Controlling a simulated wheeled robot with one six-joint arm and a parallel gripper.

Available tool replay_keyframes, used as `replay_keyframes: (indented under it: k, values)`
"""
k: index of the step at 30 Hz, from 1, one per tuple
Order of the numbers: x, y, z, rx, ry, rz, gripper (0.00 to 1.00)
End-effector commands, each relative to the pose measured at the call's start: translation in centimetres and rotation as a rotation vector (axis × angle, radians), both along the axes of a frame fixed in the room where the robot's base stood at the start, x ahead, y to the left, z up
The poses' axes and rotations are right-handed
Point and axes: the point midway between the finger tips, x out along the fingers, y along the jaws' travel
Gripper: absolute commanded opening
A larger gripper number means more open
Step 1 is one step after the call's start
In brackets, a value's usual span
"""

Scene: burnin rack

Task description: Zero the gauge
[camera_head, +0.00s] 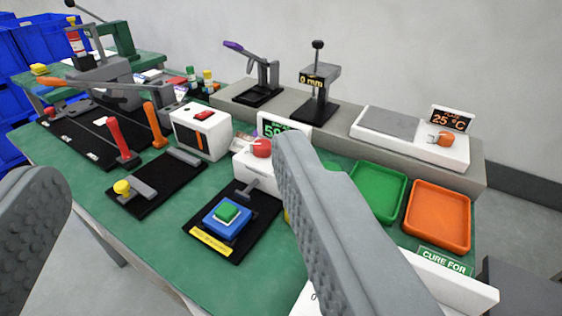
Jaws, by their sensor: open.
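The gauge (316,88) stands on the grey raised shelf at the back of the bench. It has a black base, a grey head with a black knob on top, and a small display that reads "0 mm". My gripper (172,160) is open and empty, its two ridged grey fingers wide apart in the foreground. It is in front of the gauge and apart from it. The right finger hides part of the bench and part of a white box with a green display.
A purple-handled lever tool (258,75) stands left of the gauge, and a white heater (410,135) reading "25 °C" stands right. Green (378,190) and orange (438,215) trays lie in front. A black fixture (260,205) holds a blue and green block (228,215). Lever tools crowd the left.

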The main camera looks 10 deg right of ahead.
Motion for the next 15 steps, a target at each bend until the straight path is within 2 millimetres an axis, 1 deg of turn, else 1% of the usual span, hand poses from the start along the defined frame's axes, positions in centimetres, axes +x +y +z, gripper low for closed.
replay_keyframes:
  k: [1,5,6,8,9,15]
  values:
    - [0.00,0.00,0.00,0.000,0.000,0.000,0.54]
    - [0.00,0.00,0.00,0.000,0.000,0.000,0.28]
    - [0.00,0.00,0.00,0.000,0.000,0.000,0.20]
    - [0.00,0.00,0.00,0.000,0.000,0.000,0.09]
    - [0.00,0.00,0.00,0.000,0.000,0.000,0.01]
    - [0.00,0.00,0.00,0.000,0.000,0.000,0.00]
